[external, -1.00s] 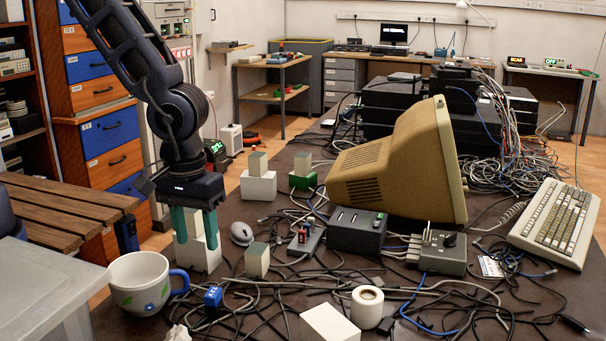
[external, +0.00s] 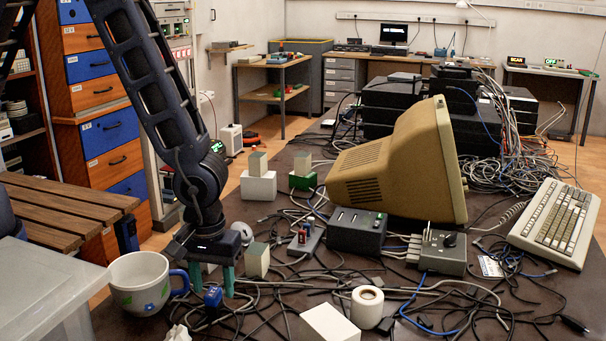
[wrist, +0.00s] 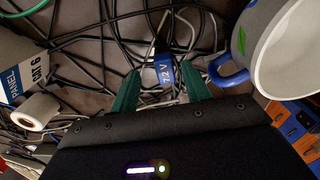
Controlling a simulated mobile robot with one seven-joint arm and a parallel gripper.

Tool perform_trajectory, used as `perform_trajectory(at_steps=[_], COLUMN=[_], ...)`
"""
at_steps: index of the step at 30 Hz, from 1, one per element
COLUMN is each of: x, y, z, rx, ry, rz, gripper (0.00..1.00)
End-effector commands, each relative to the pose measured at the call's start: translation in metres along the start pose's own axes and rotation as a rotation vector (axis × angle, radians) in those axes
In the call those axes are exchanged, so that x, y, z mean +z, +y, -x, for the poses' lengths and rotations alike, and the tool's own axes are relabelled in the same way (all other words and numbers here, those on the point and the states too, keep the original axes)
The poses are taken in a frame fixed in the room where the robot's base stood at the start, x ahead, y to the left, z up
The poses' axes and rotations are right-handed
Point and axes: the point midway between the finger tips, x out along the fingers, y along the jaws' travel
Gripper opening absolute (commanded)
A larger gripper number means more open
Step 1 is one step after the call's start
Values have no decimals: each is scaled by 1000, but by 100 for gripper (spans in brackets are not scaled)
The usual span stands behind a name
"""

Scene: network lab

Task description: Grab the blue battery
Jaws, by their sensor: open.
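The blue battery (external: 213,297) is a small blue block on the cable-strewn table, just right of the mug. In the wrist view the blue battery (wrist: 163,74) shows a "7.2 V" label and lies between and just beyond the two green fingertips. My gripper (external: 213,286) points down over it with its green fingers apart, one on each side. The gripper (wrist: 160,88) is open and empty. I cannot tell whether a finger touches the battery.
A white mug (external: 138,282) with a blue handle stands close on the left. Loose cables (external: 270,305) run all around. A small box (external: 257,260), a white box (external: 329,324) and a white tape roll (external: 367,306) stand to the right.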

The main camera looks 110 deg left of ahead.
Motion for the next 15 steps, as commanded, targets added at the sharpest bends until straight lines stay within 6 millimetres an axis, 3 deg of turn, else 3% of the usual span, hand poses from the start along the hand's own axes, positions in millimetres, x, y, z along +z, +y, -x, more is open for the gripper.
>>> perform_trajectory(at_steps=[9,15], x=[-6,-5], y=[-6,-6], z=[-39,-49], rx=[-3,-1], ry=[-1,-1], rz=[1,0], gripper=[47,47])
